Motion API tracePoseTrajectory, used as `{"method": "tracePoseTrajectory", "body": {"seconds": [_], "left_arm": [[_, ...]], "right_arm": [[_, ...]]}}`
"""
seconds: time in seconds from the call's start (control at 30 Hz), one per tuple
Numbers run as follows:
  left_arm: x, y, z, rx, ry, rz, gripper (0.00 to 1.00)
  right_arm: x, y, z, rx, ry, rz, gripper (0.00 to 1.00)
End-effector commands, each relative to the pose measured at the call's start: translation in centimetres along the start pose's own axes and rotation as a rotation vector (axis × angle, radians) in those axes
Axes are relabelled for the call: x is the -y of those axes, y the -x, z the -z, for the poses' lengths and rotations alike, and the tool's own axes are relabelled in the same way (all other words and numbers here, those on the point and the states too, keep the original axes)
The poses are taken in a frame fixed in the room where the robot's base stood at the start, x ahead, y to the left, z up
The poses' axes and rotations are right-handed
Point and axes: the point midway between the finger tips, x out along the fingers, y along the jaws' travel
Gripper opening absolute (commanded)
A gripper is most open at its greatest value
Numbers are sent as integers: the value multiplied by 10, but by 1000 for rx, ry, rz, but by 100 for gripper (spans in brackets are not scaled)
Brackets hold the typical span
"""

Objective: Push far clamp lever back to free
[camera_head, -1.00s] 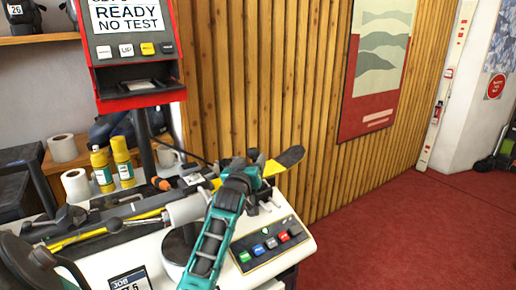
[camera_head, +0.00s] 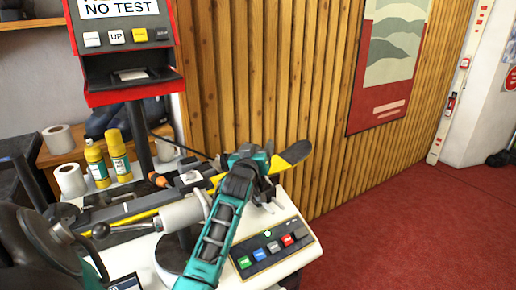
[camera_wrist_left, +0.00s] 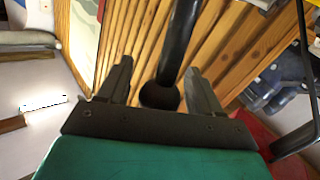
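My left gripper (camera_head: 264,164) is over the far right end of the bench, beside the tip of a yellow and black ski (camera_head: 296,153). In the left wrist view its two dark fingers (camera_wrist_left: 158,70) stand apart, so it is open. A black bar with a dark round end (camera_wrist_left: 160,95), seemingly the far clamp lever, lies between them. Contact with either finger cannot be told. In the head view my gripper and forearm hide most of that clamp. A nearer lever with a ball knob (camera_head: 100,231) shows at the left. My right gripper is not in view.
A button panel (camera_head: 270,248) is on the bench right of my forearm. A red-framed display (camera_head: 128,50) stands behind on a dark post (camera_head: 140,140). Yellow bottles (camera_head: 118,153) and white rolls (camera_head: 70,180) stand at the back left. A slatted wood wall (camera_head: 260,80) is close behind.

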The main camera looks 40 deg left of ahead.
Motion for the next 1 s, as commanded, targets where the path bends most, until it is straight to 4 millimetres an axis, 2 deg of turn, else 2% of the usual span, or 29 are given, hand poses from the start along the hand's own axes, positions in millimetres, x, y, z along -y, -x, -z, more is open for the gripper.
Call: {"method": "tracePoseTrajectory", "body": {"seconds": [0.07,0.7,1.0], "left_arm": [[0,0,0,0,0,0,61],[0,0,0,0,0,0,0],[-1,-2,0,2,-2,0,0]], "right_arm": [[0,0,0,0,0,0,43],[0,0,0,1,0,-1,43],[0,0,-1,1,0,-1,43]]}}
